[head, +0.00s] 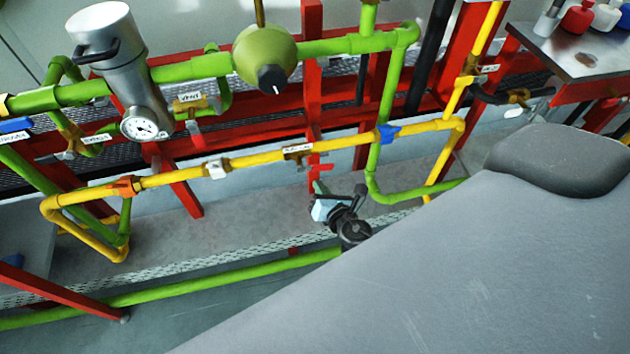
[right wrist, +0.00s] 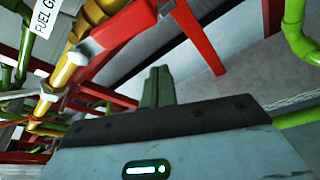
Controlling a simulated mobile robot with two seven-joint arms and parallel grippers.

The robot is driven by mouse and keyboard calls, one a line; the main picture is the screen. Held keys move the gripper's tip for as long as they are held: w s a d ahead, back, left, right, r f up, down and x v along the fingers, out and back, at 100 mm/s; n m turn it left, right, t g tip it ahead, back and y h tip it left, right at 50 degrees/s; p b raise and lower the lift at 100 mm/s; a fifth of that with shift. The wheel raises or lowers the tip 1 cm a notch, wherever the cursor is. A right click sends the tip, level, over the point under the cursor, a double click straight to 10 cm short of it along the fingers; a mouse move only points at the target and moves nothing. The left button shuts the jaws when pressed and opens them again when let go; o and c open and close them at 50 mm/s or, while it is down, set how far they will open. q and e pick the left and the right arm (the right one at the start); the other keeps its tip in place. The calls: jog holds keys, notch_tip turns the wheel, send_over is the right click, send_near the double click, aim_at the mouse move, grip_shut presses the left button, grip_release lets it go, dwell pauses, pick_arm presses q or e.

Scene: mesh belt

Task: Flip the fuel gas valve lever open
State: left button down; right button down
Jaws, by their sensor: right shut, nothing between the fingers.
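The fuel gas valve sits on the yellow pipe in the middle of the head view, with a white label (head: 298,149). Its red lever (head: 322,168) shows just below the pipe. In the right wrist view the label (right wrist: 44,16) reads "FUEL G", cut by the edge, beside the brass valve body (right wrist: 97,14). The red lever (right wrist: 200,38) sticks out there, bent, with bare metal patches. My right gripper (head: 318,186) is just below the lever. Its green fingers (right wrist: 157,86) are shut and empty, with a visible gap to the lever in the wrist view. My left gripper is not in view.
Other valves with orange (head: 122,186) and blue (head: 388,133) handles sit along the same yellow pipe. A green pipe (head: 384,190) bends close to the right of my gripper. Red frame posts stand behind. The floor below the pipe is mostly clear.

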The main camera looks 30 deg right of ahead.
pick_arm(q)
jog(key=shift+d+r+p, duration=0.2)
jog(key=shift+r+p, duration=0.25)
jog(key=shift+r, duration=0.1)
pick_arm(e)
jog(key=v, duration=1)
jog(key=shift+a+r, duration=0.2)
jog(key=shift+a, duration=0.05)
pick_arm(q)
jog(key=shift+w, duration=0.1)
pick_arm(e)
jog(key=shift+w, duration=0.2)
